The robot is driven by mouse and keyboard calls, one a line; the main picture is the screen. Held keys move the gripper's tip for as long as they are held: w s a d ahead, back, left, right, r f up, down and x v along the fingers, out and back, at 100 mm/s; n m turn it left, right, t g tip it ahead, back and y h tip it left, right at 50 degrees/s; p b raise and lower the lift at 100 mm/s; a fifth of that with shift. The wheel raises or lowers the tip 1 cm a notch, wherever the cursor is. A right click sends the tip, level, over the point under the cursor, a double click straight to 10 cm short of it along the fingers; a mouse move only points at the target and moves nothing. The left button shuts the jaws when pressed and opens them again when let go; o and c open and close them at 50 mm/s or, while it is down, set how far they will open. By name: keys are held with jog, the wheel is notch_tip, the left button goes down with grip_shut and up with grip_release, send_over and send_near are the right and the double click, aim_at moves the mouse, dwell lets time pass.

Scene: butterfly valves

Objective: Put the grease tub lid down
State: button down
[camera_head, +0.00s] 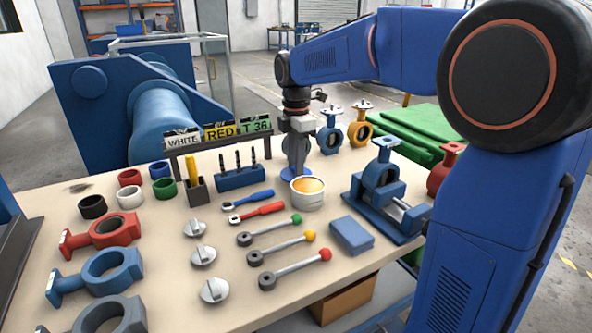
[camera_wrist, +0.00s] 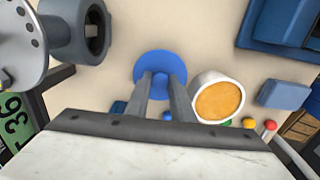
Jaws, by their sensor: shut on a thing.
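The grease tub lid is a blue disc (camera_head: 287,173) at the tip of my gripper (camera_head: 297,165), just behind the grease tub in the head view. In the wrist view the lid (camera_wrist: 153,62) shows between and beyond my two fingers (camera_wrist: 161,80), which are closed on its raised middle. The lid looks level and close to the table top; I cannot tell whether it touches it. The open grease tub (camera_head: 308,205) is white with orange grease inside. It stands beside the lid, to its right in the wrist view (camera_wrist: 238,84).
A blue block (camera_head: 351,235) and a blue vise-like fixture (camera_head: 385,222) stand right of the tub. Blue and yellow valves (camera_head: 330,140) stand behind. Ratchets (camera_head: 256,212) and a blue tool holder (camera_head: 240,179) lie left. Some bare table (camera_wrist: 195,30) shows around the lid.

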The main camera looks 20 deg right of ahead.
jog(key=shift+f, duration=1.1)
jog(key=shift+f, duration=0.1)
jog(key=c, duration=1.5)
grip_release()
jog(key=shift+c, duration=0.2)
notch_tip(320, 180, up, 12)
